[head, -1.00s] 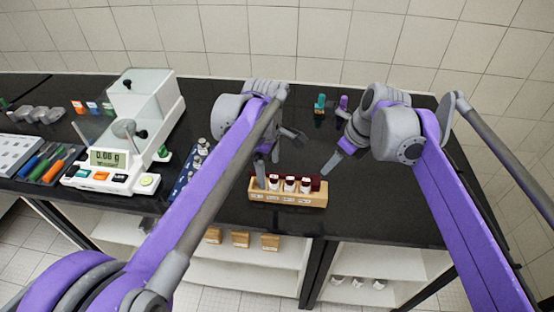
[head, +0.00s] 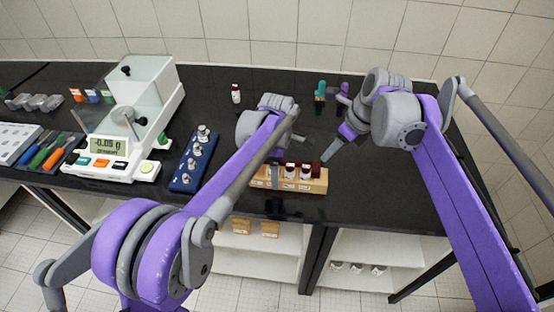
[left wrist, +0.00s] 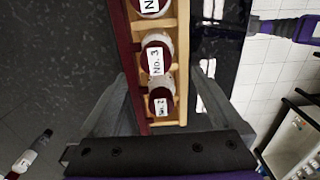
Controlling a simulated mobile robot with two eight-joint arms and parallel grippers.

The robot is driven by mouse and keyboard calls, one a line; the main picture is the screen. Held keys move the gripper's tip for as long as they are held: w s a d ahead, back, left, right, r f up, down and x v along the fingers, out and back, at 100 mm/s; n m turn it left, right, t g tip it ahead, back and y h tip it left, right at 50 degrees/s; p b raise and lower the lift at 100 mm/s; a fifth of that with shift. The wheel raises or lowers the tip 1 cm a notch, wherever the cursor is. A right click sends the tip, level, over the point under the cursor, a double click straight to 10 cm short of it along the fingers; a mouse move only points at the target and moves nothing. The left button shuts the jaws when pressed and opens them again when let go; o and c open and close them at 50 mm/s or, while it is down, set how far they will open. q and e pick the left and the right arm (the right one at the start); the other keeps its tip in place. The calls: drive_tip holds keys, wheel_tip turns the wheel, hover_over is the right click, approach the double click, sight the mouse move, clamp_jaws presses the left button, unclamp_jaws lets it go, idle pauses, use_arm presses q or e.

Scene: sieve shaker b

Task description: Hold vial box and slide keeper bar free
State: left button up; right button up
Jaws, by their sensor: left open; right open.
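The wooden vial box (head: 265,185) stands near the table's front edge, holding several white vials with dark red caps. It also shows in the left wrist view (left wrist: 183,60). The dark red keeper bar (left wrist: 124,50) runs along the back side of the box; in the head view its right end (head: 316,170) shows. My left gripper (left wrist: 160,105) is open over the box's left part, its fingers on the front and back sides around the No. 2 vial; contact is unclear. My right gripper (head: 328,152) is open and empty, just behind and right of the box's right end.
A balance (head: 117,155) and a blue weight block (head: 192,170) stand to the left. A lone vial (head: 236,93) stands behind, left of my left wrist. Green (head: 320,91) and purple items are at the back. The table's front edge lies close before the box.

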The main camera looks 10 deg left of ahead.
sight(317, 166)
use_arm(q)
drive_tip(key=shift+f, duration=0.55)
clamp_jaws()
use_arm(e)
drive_tip(key=shift+o, duration=0.2)
drive_tip(key=o, duration=0.5)
drive_tip(key=shift+w+d+n, duration=0.1)
drive_tip(key=shift+w+n, duration=0.05)
drive_tip(key=shift+n, duration=0.15)
drive_tip(key=shift+c, duration=0.2)
drive_tip(key=shift+o, duration=0.6)
drive_tip(key=shift+w+d+r+n, duration=0.15)
drive_tip(key=shift+w+r+n, duration=0.15)
drive_tip(key=shift+n, duration=0.2)
drive_tip(key=a+f+n, duration=0.1)
drive_tip(key=f, duration=0.2)
drive_tip(key=w+a+f+n+g, duration=0.1)
drive_tip(key=f+n, duration=0.1)
drive_tip(key=f, duration=0.1)
drive_tip(key=a+f+n+g+y, duration=0.1)
drive_tip(key=f+n, duration=0.1)
drive_tip(key=f, duration=0.1)
drive_tip(key=shift+w+a+f, duration=0.1)
drive_tip(key=shift+w+f, duration=0.2)
drive_tip(key=shift+f, duration=0.1)
